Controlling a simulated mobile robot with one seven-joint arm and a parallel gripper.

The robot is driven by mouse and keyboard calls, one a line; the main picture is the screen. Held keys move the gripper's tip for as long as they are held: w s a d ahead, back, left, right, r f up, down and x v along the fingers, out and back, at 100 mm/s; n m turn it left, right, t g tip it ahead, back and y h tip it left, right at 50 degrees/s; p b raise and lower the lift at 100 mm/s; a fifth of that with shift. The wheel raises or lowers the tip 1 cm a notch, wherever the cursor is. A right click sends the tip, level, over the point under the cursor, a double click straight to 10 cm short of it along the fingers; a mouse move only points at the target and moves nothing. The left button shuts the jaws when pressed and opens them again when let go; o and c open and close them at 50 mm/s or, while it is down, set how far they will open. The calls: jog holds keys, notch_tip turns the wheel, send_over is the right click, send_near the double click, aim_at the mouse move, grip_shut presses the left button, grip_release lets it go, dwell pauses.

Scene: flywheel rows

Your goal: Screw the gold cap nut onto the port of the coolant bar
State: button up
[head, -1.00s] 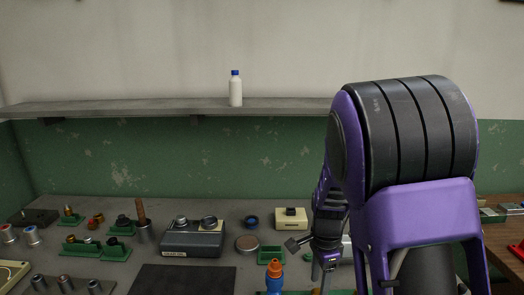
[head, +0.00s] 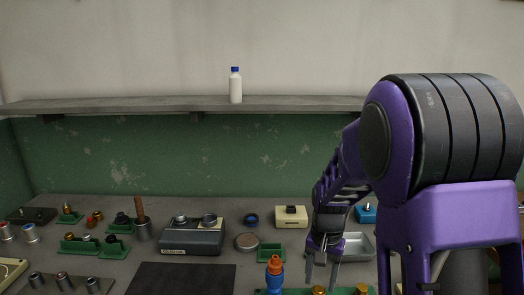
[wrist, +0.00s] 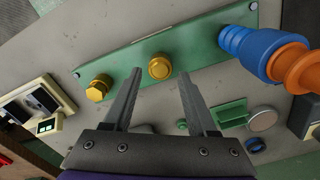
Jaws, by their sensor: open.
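A green bar (head: 341,292) lies at the bottom edge of the head view and shows across the top of the wrist view (wrist: 205,47). It carries two gold fittings. One gold fitting (wrist: 159,66) looks round from above, the other (wrist: 98,88) looks more like a hex nut; I cannot tell for sure which is the cap nut. A blue fitting with an orange tip (head: 274,267) stands at the bar's left end in the head view. My gripper (head: 321,284) is open and empty, pointing down over the bar. In the wrist view its fingertips (wrist: 160,74) lie either side of the round gold fitting.
A grey metal tray (head: 357,246) lies behind my gripper. A cream box (head: 291,216), a round grey lid (head: 247,241) and a green holder (head: 270,253) stand nearby. A dark mat (head: 182,279) leaves flat room at left. A shelf (head: 130,104) runs along the wall.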

aim_at(319, 288)
jog(key=n, duration=1.2)
jog(key=shift+p, duration=0.35)
jog(key=shift+n, duration=1.2)
jog(key=shift+f, duration=0.15)
jog(key=shift+f+b, duration=0.85)
jog(key=shift+f, duration=0.55)
